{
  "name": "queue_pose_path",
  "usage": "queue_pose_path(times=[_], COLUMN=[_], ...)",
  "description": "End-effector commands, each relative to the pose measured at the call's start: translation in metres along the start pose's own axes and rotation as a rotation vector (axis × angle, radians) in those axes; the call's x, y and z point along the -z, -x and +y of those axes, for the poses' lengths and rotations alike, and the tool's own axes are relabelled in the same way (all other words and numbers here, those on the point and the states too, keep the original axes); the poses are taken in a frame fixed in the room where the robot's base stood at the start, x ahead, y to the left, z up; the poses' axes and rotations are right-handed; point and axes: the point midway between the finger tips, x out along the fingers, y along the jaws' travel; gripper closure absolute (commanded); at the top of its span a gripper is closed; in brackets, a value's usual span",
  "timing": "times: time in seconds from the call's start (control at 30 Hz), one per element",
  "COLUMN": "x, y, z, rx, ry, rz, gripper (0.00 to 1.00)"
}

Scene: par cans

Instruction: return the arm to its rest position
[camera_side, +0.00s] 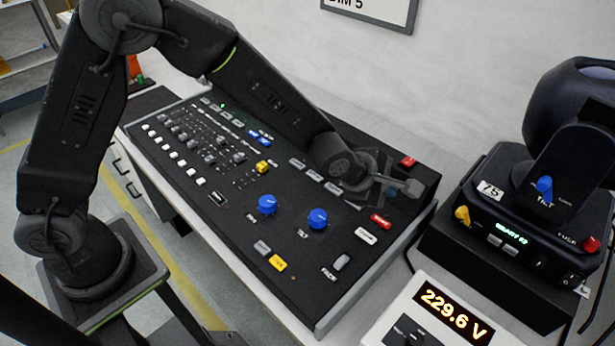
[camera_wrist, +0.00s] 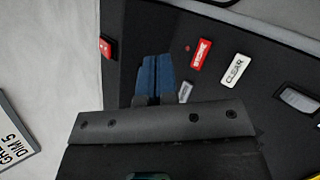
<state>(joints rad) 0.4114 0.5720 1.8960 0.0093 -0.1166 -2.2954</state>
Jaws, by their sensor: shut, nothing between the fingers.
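My gripper (camera_side: 398,189) is over the back right part of the black lighting console (camera_side: 225,215), small and dark against it in the side view. In the wrist view my gripper (camera_wrist: 153,60) shows two blue-faced fingers side by side with only a thin dark line between them, shut and empty. The fingers appear over the panel between a red key at the far left and a red key with a white CLEAR key (camera_wrist: 235,70) to their right. I cannot tell whether the fingertips touch the panel.
A moving-head light (camera_side: 570,140) stands right of the console. A voltage display (camera_side: 450,312) reading 229.6 V sits in front of it. The console carries blue knobs (camera_side: 317,219), faders and several keys. A white wall with a DIM 5 sign (camera_side: 372,10) is behind.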

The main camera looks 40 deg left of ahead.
Motion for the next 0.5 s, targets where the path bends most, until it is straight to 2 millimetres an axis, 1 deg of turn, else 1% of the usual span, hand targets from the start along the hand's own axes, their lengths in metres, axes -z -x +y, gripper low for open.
queue_pose_path(times=[0.03,0.07,0.17,0.2,0.23,0.27,0.3,0.37,0.4,0.47,0.5], x=[0.001,0.003,0.013,0.019,0.023,0.028,0.034,0.044,0.051,0.062,0.069], y=[0.014,0.024,0.066,0.085,0.1,0.114,0.133,0.161,0.18,0.207,0.224], z=[0.011,0.017,0.036,0.043,0.048,0.051,0.054,0.056,0.057,0.054,0.052], rx=[-0.007,-0.007,0.002,0.009,0.017,0.028,0.042,0.066,0.085,0.116,0.137], ry=[-0.048,-0.091,-0.281,-0.369,-0.436,-0.504,-0.592,-0.726,-0.814,-0.947,-1.035], rz=[0.008,0.018,0.057,0.075,0.088,0.101,0.117,0.138,0.151,0.166,0.174], gripper=[1.0,1.0,1.0,1.0,1.0,1.0,1.0,1.0,1.0,1.0,1.0])
